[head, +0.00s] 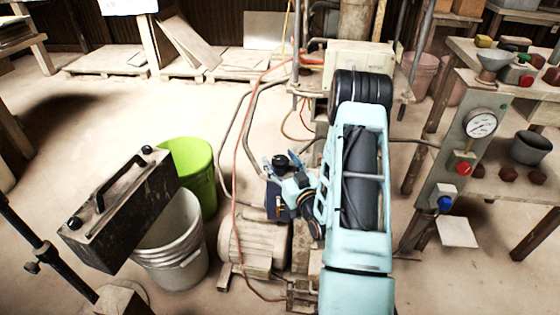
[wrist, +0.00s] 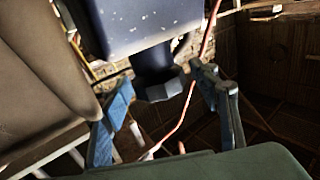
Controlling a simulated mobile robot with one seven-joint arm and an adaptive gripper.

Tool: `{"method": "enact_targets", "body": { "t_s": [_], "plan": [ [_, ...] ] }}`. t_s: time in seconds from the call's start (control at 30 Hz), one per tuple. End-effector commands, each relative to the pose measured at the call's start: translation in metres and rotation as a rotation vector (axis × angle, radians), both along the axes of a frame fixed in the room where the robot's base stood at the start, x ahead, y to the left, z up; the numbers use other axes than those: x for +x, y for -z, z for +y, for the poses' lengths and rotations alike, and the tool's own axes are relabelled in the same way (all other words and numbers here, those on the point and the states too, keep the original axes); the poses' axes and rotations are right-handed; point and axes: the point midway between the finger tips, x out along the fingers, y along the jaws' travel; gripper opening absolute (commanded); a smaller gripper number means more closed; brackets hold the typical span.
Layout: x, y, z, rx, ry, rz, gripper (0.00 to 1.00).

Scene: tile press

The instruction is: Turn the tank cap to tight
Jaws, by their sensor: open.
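The blue tank (head: 276,203) stands on the machine near the middle of the head view, with its dark cap (head: 281,161) on top. My gripper (head: 283,167) is at the cap, with blue fingers beside it. In the wrist view the tank (wrist: 145,22) comes in from the top edge, and the dark, faceted cap (wrist: 158,86) hangs from its neck. My open gripper (wrist: 160,77) has one finger on each side of the cap, with visible gaps. I cannot tell how tight the cap is.
A motor (head: 254,241) sits beside the tank, with an orange cable (head: 236,165) running past. A green bucket (head: 197,160) and a white bucket (head: 170,262) stand to the left. A gauge panel (head: 466,150) stands at right. Floor is free at far left.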

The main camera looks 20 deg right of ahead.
Motion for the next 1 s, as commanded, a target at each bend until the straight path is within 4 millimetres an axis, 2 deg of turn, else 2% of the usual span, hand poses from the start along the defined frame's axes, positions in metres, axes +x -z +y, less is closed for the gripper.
{"method": "enact_targets", "body": {
  "t_s": [0.13,0.5,0.77,1.0],
  "plan": [
    [-0.0001,-0.0002,0.0001,0.0,0.0,0.0,0.55],
    [-0.0004,-0.0001,0.0,-0.001,0.0,0.0,0.14],
    [-0.0006,0.0001,0.0005,0.0,0.021,0.001,0.13],
    [-0.0006,0.0006,0.0018,0.002,0.122,0.002,0.13]
  ]
}}
